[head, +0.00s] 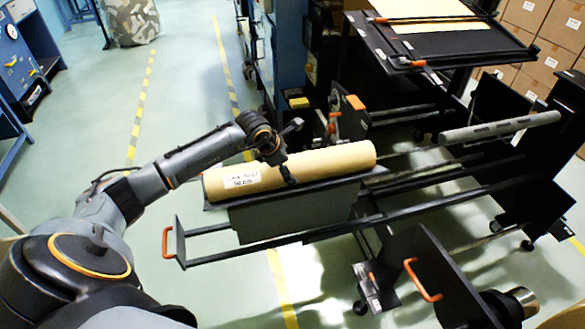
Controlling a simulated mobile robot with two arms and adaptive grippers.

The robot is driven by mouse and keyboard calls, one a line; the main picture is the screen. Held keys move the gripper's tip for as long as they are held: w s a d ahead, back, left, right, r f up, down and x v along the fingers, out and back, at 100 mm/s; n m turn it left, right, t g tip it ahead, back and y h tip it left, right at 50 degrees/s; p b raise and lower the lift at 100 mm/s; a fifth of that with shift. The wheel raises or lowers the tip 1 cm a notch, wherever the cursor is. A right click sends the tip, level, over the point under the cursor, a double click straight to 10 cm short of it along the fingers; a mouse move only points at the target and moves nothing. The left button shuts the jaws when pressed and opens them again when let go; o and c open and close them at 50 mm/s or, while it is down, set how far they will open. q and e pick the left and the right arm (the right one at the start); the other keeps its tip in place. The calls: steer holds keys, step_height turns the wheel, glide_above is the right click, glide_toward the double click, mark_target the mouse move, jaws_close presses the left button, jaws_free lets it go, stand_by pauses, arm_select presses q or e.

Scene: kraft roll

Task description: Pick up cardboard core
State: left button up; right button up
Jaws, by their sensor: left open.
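A tan kraft paper roll (312,165) with a white label lies on a dark cradle (298,213) in the middle of the head view. I cannot make out a bare cardboard core; any core inside the roll is hidden by its paper. My left gripper (293,153) is open, with nothing seen between its fingers. It shows over the middle of the roll, with one dark finger in front of the paper. I cannot tell whether it touches. My right gripper is not in view.
A grey slotted shaft (500,128) extends to the right of the roll. Dark rails and a frame with orange handles (423,280) surround the cradle. A black table (440,45) with paper stands behind. Cardboard boxes (525,12) are at back right. Floor at left is mostly clear.

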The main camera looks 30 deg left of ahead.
arm_select(q)
steer(key=shift+x, duration=1.25)
steer(key=shift+s, duration=0.1)
steer(key=c, duration=1.4)
steer(key=shift+r, duration=0.15)
steer(key=shift+c, duration=1.3)
